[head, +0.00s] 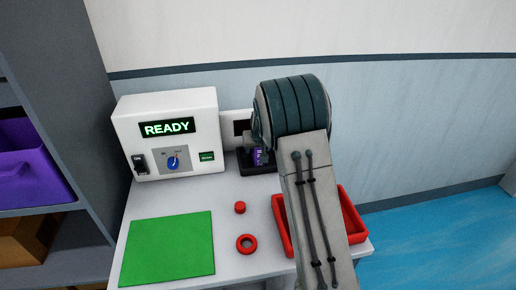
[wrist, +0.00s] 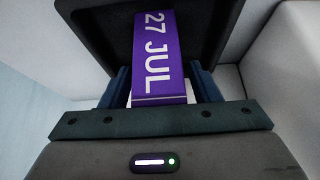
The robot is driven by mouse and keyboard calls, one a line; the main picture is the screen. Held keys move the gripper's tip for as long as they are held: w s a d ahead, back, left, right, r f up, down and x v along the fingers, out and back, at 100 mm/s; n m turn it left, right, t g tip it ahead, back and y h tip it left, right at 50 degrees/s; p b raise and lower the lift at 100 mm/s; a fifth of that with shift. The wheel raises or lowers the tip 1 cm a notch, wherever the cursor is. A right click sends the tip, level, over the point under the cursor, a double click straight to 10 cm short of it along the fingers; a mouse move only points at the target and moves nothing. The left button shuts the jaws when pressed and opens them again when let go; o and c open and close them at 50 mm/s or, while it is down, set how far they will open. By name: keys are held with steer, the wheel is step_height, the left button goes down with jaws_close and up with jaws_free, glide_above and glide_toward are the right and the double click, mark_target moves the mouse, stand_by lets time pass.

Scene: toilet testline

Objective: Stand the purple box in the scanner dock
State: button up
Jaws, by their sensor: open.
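The purple box (head: 258,157) shows in the head view at the black scanner dock (head: 253,168), partly hidden by my arm. In the wrist view the purple box (wrist: 160,60) has a white "27 JUL" print, with the dark dock (wrist: 95,25) behind and around its far end. My gripper (wrist: 164,88) has its two blue fingers on either side of the box's near end. The jaws are open, and a pale strip shows next to the box between them. In the head view my arm hides the fingers. Whether the box is fully seated in the dock is unclear.
A white machine (head: 168,128) reading "READY" stands left of the dock. A red tray (head: 280,222) lies partly under my arm. A red cylinder (head: 240,207), a red ring (head: 246,244) and a green mat (head: 168,248) are on the table. Shelves (head: 62,140) stand at left.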

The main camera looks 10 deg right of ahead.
steer(key=v, duration=1.2)
steer(key=s+r+g, duration=0.1)
steer(key=s+g, duration=0.2)
steer(key=s, duration=3.1)
steer(key=shift+s+r, duration=0.35)
steer(key=shift+r, duration=0.05)
